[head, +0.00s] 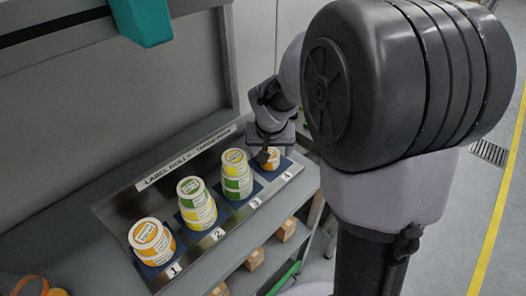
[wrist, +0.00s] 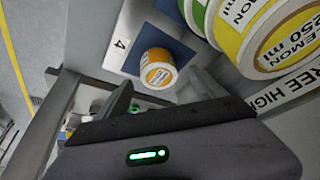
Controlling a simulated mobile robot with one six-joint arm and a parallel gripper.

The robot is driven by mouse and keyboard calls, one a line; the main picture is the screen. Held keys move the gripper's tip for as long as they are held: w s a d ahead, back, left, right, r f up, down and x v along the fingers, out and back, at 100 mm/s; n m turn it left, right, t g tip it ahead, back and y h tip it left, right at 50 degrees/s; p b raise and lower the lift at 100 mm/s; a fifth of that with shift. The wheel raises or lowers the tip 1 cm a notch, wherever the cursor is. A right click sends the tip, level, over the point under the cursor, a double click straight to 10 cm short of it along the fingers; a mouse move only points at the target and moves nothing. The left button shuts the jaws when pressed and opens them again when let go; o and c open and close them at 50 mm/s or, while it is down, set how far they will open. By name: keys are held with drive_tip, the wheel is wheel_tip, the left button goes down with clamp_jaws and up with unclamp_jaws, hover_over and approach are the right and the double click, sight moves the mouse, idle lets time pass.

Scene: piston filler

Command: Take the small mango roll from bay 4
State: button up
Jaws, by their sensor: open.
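The small mango roll (head: 269,158) is an orange-and-white label roll sitting alone on the blue pad of bay 4 (head: 286,176), at the right end of the rack. In the wrist view the roll (wrist: 158,70) stands on the blue pad beside the number 4. My gripper (head: 266,150) is over bay 4, and in the head view it partly hides the roll. In the wrist view its two fingers (wrist: 160,92) are open and point toward the roll, with the roll beyond the gap. I cannot tell whether a finger touches it.
Bay 3 holds a stack of green and yellow rolls (head: 236,172) close to the left of bay 4. Bay 2 holds another stack (head: 196,204), and bay 1 orange-and-white rolls (head: 151,240). Small boxes (head: 286,229) sit on the shelf below. A label sign (head: 184,158) runs behind the bays.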

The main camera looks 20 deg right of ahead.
drive_tip(key=b+x, duration=0.1)
drive_tip(key=x, duration=0.3)
drive_tip(key=shift+s, duration=0.15)
drive_tip(key=shift+f, duration=0.1)
drive_tip(key=shift+c, duration=0.9)
drive_tip(key=c, duration=1.4)
drive_tip(key=shift+r, duration=0.25)
